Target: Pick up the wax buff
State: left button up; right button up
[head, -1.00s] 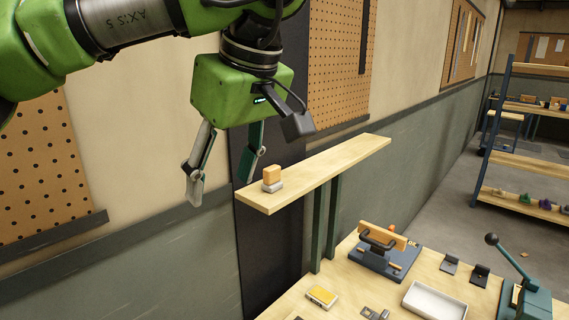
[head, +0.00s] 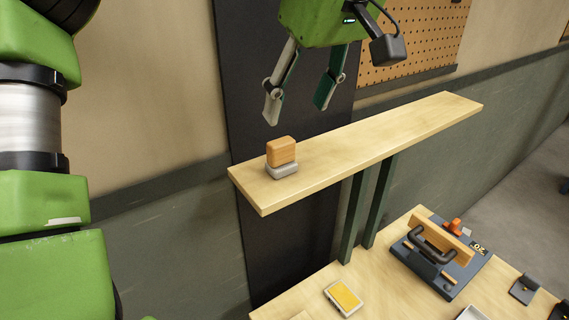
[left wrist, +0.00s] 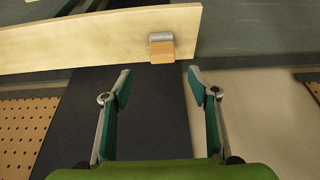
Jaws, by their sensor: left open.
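The wax buff (head: 281,155) looks like an orange-tan wooden block on a grey pad. It stands upright near the left end of the wooden shelf (head: 370,140). My left gripper (head: 297,108) is open and empty, fingers pointing down, above and behind the buff and apart from it. In the left wrist view the buff (left wrist: 162,50) lies just beyond the open fingertips (left wrist: 159,74), roughly in line with the gap between them, with the shelf (left wrist: 70,42) under it. My right gripper is not in view.
Below the shelf is a workbench (head: 400,290) with a yellow-topped block (head: 344,297), a dark tool with a wooden bar (head: 440,250) and small dark pieces. Two green posts (head: 366,210) stand under the shelf. The shelf right of the buff is clear. A wall stands behind.

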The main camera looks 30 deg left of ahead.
aim_at(282, 141)
pick_arm(q)
jog(key=x, duration=0.5)
jog(key=shift+w, duration=0.15)
jog(key=shift+a+f, duration=0.4)
jog(key=shift+f, duration=0.15)
jog(key=p+x, duration=0.1)
jog(key=x, duration=0.2)
jog(key=shift+s+a+p, duration=0.15)
jog(key=shift+s+p, duration=0.05)
jog(key=shift+p, duration=0.2)
jog(key=shift+w+a+f, duration=0.1)
jog(key=shift+a+f, duration=0.05)
jog(key=shift+f, duration=0.35)
jog(key=c, duration=1.2)
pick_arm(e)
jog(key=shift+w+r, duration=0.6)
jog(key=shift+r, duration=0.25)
